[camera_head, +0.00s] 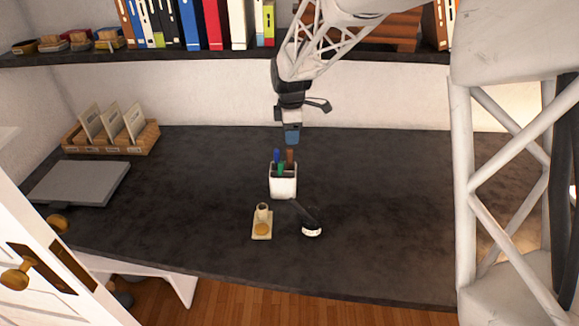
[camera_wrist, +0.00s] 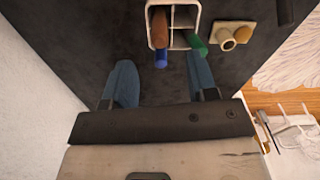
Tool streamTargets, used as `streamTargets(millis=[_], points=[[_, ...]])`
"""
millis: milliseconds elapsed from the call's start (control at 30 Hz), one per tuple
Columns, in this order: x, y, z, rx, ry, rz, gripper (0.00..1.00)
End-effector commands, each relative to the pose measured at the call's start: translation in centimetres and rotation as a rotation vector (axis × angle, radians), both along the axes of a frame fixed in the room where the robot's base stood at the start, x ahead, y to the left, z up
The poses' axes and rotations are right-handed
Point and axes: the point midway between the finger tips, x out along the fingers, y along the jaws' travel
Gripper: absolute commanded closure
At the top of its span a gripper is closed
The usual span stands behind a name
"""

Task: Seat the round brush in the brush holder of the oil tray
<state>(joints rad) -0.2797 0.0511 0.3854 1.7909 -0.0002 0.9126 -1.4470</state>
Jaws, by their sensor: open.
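The oil tray (camera_head: 262,236) is a small pale plate near the table's front, with a round amber patch and an upright hollow holder (camera_head: 262,211); it shows top right in the wrist view (camera_wrist: 245,34). The holder looks empty. No round brush is clearly recognisable. A dark-handled thing with a pale round end (camera_head: 311,230) lies right of the tray. A white divided cup (camera_head: 283,187) behind the tray holds a brown stick (camera_wrist: 160,28), a blue one and a green one (camera_wrist: 198,44). My gripper (camera_head: 291,138) is open and empty, above and behind the cup, its blue fingers apart (camera_wrist: 159,62).
A wooden rack (camera_head: 110,142) with cards and a closed grey laptop (camera_head: 80,183) are on the left of the dark table (camera_head: 190,200). A shelf (camera_head: 130,55) with books and boxes runs along the back wall. The table is clear around the cup's left side.

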Motion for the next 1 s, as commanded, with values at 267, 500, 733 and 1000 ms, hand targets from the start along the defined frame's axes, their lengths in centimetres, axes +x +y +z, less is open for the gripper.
streamTargets(millis=[267, 500, 733, 1000], points=[[0.0, 0.0, -2.1, 0.000, 0.003, -0.001, 0.47], [0.0, 0.0, -2.6, 0.000, 0.001, -0.001, 0.47], [0.0, 0.0, -2.7, 0.000, 0.001, -0.001, 0.47], [0.0, 0.2, -4.9, 0.000, 0.003, -0.001, 0.47]])
